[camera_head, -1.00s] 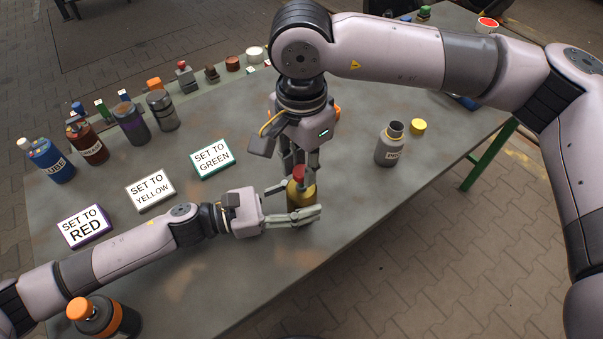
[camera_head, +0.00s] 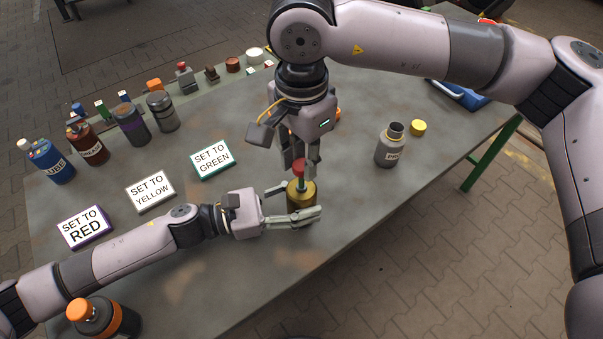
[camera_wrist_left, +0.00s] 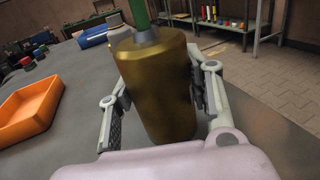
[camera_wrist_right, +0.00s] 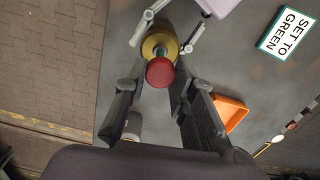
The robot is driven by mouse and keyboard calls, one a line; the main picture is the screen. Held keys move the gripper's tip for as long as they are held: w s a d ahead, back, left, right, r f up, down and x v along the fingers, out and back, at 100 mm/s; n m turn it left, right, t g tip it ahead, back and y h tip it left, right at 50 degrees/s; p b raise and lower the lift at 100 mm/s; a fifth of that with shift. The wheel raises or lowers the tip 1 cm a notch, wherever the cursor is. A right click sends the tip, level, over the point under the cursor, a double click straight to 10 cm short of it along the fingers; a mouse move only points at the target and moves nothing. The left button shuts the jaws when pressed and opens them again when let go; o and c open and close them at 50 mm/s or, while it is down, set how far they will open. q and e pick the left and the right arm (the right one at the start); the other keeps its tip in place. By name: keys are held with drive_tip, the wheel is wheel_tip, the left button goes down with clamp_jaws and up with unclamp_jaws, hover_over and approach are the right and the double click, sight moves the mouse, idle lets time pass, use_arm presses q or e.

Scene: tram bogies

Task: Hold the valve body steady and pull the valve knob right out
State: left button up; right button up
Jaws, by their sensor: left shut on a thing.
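The brass valve body (camera_head: 303,195) stands upright near the table's front edge; it fills the middle of the left wrist view (camera_wrist_left: 158,90). My left gripper (camera_head: 297,204) is shut around its sides. The red valve knob (camera_head: 298,165) is above the body; it shows as a red disc in the right wrist view (camera_wrist_right: 160,72). My right gripper (camera_wrist_right: 157,76) comes from above, its fingertips closed on the knob's sides. A stem with a green part (camera_wrist_left: 141,14) shows between knob and body, rising from a grey collar. Its lower end is hidden.
Signs for green (camera_head: 212,159), yellow (camera_head: 150,190) and red (camera_head: 84,227) lie to the left. A grey bottle (camera_head: 390,147) and a yellow cap (camera_head: 418,127) stand to the right. An orange tray (camera_wrist_left: 30,105) lies behind. Several bottles line the far left.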

sight(302, 164)
drive_tip(key=o, duration=0.5)
drive_tip(key=shift+o, duration=0.2)
drive_tip(key=shift+r, duration=0.1)
use_arm(q)
drive_tip(key=o, duration=1.3)
use_arm(e)
wheel_tip(302, 164, up, 12)
use_arm(q)
drive_tip(key=shift+a, duration=0.1)
drive_tip(key=v, duration=1.1)
drive_tip(key=shift+s+a, duration=0.1)
drive_tip(key=shift+a, duration=0.3)
